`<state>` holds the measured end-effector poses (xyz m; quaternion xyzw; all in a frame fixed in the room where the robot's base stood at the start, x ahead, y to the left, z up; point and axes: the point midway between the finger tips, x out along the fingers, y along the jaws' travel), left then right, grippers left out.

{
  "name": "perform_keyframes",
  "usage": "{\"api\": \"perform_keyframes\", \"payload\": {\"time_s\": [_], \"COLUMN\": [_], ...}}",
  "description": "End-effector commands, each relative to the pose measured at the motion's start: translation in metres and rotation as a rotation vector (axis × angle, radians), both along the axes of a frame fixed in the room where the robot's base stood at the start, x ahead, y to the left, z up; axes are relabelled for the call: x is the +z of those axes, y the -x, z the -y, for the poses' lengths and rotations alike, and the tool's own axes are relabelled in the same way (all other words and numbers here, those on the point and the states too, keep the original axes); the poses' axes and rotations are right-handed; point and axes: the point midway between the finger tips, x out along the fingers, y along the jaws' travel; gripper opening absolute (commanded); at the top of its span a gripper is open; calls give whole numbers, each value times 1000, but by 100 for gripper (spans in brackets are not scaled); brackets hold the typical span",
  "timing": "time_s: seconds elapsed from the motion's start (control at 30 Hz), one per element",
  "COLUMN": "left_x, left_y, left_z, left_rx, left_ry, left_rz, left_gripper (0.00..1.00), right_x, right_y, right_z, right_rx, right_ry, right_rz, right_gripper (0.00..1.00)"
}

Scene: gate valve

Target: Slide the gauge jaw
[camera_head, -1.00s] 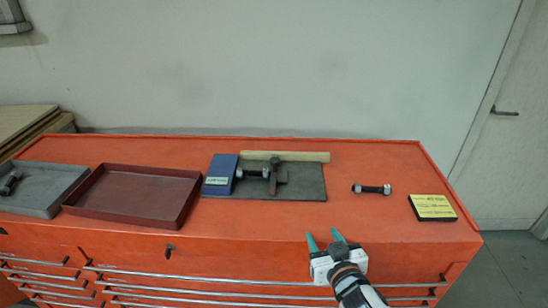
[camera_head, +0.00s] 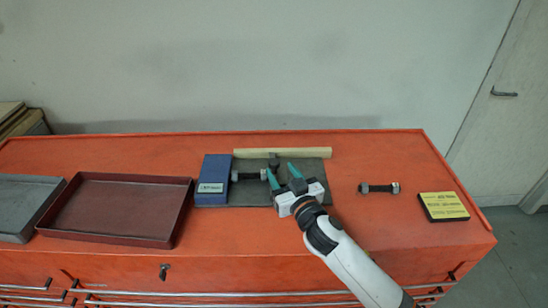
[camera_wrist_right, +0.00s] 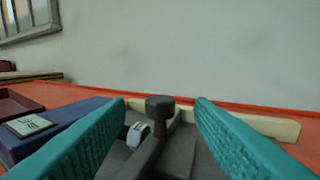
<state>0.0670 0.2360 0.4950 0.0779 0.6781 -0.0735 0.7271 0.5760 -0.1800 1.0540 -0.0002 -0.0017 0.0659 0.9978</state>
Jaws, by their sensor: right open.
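The gauge is a dark grey plate (camera_head: 240,195) with a blue fixed block (camera_head: 214,178) at its left end. The sliding jaw, a dark piece with a round knob (camera_head: 274,160), stands on the plate and is partly hidden by my gripper. In the right wrist view the knob (camera_wrist_right: 160,105) rises between the fingers. A dark bolt with pale ends (camera_head: 249,175) lies between block and jaw. My right gripper (camera_head: 280,174) is open over the plate, its teal fingers on either side of the knob with gaps visible. My left gripper is not in view.
A beige strip (camera_head: 300,153) runs behind the plate. A second bolt (camera_head: 379,188) and a yellow-topped block (camera_head: 444,206) lie to the right. A dark red tray (camera_head: 115,208) and a grey tray (camera_head: 22,205) stand left. The orange top (camera_head: 400,155) is clear around the second bolt.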

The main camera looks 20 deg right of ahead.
Motion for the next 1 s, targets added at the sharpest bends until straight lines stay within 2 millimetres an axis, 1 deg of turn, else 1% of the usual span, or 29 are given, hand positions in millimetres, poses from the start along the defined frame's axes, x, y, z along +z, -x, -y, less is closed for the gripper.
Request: {"api": "perform_keyframes", "payload": {"time_s": [0.03, 0.1, 0.2, 0.3, 0.4, 0.67, 0.7, 0.87, 0.9, 1.0], "left_x": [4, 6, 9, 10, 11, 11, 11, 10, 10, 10], "left_y": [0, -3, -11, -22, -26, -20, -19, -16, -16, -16], "left_z": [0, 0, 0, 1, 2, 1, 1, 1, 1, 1], "left_rx": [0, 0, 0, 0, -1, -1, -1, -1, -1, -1], "left_ry": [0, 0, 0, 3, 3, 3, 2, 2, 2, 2], "left_rz": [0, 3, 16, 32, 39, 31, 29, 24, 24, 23], "left_gripper": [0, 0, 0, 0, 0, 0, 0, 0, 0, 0], "right_x": [2, 3, 1, 0, 0, -1, -1, -1, -1, -1], "right_y": [-11, -24, -37, -46, -51, -53, -53, -52, -52, -52], "right_z": [-2, -3, -5, -6, -7, -7, -7, -7, -7, -7], "right_rx": [-1, -1, -1, -1, 0, 0, 0, 0, 0, 0], "right_ry": [0, 1, -1, 0, 0, -1, -1, -1, -1, -1], "right_rz": [0, 1, 0, -1, -1, -1, -1, -1, -1, -1], "right_gripper": [48, 48, 48, 48, 48, 48, 47, 21, 14, 0]}}
